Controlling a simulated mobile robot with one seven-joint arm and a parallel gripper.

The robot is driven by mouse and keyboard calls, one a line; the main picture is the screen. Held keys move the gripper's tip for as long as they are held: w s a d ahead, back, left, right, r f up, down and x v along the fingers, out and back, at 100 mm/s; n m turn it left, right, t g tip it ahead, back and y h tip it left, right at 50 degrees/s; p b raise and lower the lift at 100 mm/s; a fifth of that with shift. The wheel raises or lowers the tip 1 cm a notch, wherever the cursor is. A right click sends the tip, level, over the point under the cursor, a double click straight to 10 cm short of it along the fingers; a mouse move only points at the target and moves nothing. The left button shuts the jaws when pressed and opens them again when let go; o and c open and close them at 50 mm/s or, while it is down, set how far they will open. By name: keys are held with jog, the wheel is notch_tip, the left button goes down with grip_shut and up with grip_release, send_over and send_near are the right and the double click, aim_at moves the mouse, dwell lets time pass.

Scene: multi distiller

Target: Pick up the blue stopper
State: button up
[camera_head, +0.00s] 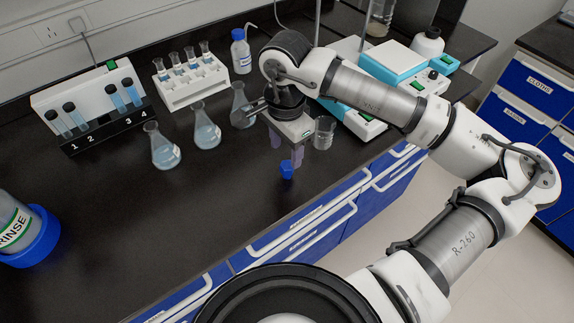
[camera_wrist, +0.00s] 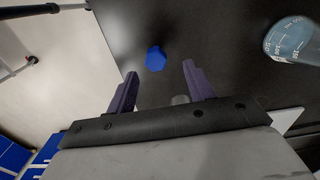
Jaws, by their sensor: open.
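The blue stopper (camera_head: 287,170) is a small faceted piece near the front edge of the black bench. It also shows in the wrist view (camera_wrist: 155,58), just beyond the fingertips and roughly between their lines. My gripper (camera_head: 286,156) points down over the bench close to the stopper. Its two purple fingers are spread apart in the wrist view (camera_wrist: 160,70), with nothing held between them. The stopper appears apart from both fingers; the exact height gap cannot be told.
A beaker (camera_head: 324,132) stands right of my gripper, and a flask (camera_head: 242,106) stands close behind it. More flasks (camera_head: 206,130), a tube rack (camera_head: 190,82) and a numbered stand (camera_head: 95,105) are to the left. The front-left bench is largely clear.

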aim_at(287, 165)
jog(key=shift+s+d+f+p, duration=0.15)
jog(key=shift+f+p, duration=0.5)
jog(key=shift+f, duration=0.8)
jog(key=shift+s+f+p, duration=0.15)
jog(key=shift+f+p, duration=0.45)
jog(key=shift+f, duration=0.85)
jog(key=c, duration=1)
